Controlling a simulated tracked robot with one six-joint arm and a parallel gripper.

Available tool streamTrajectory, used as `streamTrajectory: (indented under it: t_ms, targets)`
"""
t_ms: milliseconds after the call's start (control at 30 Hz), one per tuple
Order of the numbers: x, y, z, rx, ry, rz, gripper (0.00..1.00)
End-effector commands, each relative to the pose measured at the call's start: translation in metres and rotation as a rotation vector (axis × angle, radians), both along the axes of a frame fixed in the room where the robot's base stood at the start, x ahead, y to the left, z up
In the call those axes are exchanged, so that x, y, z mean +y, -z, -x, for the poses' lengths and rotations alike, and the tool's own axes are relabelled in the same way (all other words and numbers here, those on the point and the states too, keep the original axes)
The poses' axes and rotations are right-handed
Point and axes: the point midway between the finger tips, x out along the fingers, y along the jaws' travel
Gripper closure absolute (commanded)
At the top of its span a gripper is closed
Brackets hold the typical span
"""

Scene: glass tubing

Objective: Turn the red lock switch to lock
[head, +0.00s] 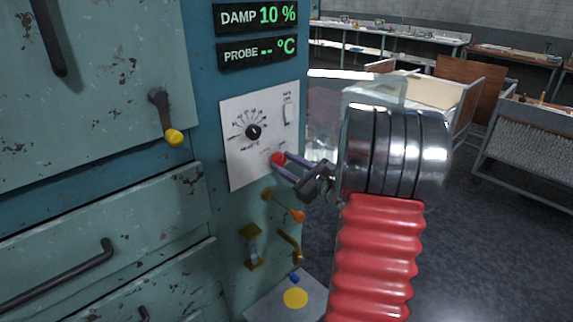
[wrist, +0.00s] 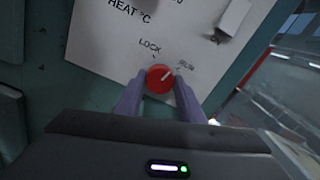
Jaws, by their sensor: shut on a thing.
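The red lock switch (head: 278,159) is a round red knob low on the white control panel (head: 237,172). In the wrist view the red knob (wrist: 160,79) has a pale pointer line slanting up and right, toward the faint right-hand label. The word LOCK is printed above and slightly left of the knob. My gripper (head: 279,162) is at the panel with its purple fingers shut on the knob, one on each side. The fingers also show in the wrist view (wrist: 160,90), pressed against the knob's left and right.
A black heat dial (head: 253,132) and a white rocker switch (head: 288,114) are on the same panel. An orange-tipped lever (head: 297,215) and brass fittings (head: 250,246) sit below. A yellow-knobbed handle (head: 174,137) sticks out at left.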

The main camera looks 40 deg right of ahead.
Motion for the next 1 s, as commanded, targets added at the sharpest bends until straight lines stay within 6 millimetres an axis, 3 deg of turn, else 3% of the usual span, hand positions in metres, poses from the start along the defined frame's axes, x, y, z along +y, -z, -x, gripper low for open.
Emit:
streamTrajectory:
  t_ms: [1000]
  targets:
    - [0.0021,0.0023,0.0004,-0.025,-0.003,0.923,0.87]
